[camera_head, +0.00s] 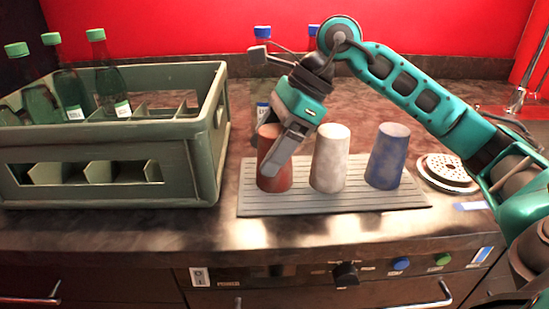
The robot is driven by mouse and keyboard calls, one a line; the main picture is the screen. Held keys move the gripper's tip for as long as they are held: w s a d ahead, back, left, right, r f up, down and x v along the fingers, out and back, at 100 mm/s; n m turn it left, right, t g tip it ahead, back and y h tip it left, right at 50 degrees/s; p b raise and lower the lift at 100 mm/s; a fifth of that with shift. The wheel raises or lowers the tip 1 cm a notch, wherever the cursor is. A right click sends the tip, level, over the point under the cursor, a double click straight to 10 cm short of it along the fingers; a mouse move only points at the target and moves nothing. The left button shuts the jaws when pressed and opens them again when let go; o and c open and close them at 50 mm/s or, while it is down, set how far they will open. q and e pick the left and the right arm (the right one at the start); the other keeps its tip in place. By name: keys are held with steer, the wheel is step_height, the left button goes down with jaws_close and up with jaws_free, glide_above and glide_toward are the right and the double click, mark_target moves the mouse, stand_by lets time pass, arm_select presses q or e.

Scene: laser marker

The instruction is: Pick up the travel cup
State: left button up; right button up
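Three cups stand in a row on a grey ribbed mat (335,203): a reddish-brown cup (279,180), a whitish cup (330,158) and a blue cup (387,157). Which one is the travel cup is not marked. My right gripper (268,173) reaches down from above at the reddish-brown cup. Its grey finger part crosses in front of that cup and hides some of it. I cannot tell whether it touches the cup, or how wide the fingers are. My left gripper is not in view.
A green crate (212,135) with several green-capped bottles (112,88) stands left of the mat. Blue-capped bottles (262,32) stand behind the cups, partly hidden by my arm. A round perforated metal disc (447,168) lies right. A knob (346,274) is on the counter front.

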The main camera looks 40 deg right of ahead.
steer(key=c, duration=0.9)
steer(key=shift+r, duration=0.1)
